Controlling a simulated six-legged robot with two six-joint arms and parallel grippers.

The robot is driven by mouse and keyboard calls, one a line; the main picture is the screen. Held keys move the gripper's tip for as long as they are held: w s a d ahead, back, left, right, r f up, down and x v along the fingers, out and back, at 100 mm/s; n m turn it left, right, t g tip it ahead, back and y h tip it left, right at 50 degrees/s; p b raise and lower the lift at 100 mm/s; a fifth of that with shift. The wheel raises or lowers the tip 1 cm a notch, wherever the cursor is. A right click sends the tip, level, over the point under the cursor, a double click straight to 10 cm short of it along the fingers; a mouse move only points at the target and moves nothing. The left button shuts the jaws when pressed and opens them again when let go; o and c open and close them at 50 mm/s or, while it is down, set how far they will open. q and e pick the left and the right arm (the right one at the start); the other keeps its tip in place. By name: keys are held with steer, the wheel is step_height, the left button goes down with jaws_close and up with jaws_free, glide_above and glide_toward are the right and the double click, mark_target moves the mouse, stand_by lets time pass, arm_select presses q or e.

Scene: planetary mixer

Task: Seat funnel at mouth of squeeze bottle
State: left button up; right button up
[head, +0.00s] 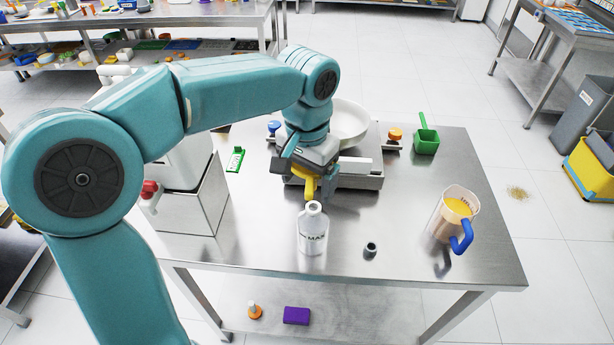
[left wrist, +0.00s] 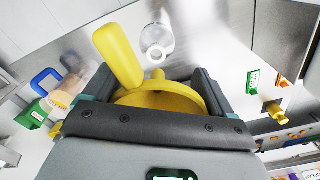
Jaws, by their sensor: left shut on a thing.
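The yellow funnel (head: 309,181) is gripped in my left gripper (head: 308,168), behind and slightly above the squeeze bottle in the head view. The white squeeze bottle (head: 312,235) stands upright and uncapped near the table's front edge, its open mouth facing up. In the left wrist view, the fingers of my left gripper (left wrist: 157,90) close on the yellow funnel (left wrist: 165,100), whose long tab points up and left. The bottle (left wrist: 156,42) shows beyond the funnel, apart from it in that picture. The funnel's spout is largely hidden. My right gripper is out of view.
A small dark cap (head: 370,249) lies right of the bottle. A jug (head: 440,222) with yellow contents and a blue handle stands at the right. A scale (head: 355,181), white bowl (head: 348,122) and green scoop (head: 426,141) stand behind.

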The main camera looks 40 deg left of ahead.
arm_select(q)
steer(key=shift+w+d, duration=0.15)
step_height(320, 180, down, 2)
steer(key=shift+f+b, duration=0.1)
steer(key=shift+b, duration=0.6)
steer(key=shift+f+b, duration=1.1)
steer(key=shift+f, duration=0.35)
steer(key=shift+p, duration=0.3)
steer(key=shift+f+b, duration=0.95)
steer(key=shift+f, duration=0.2)
stand_by(1.5)
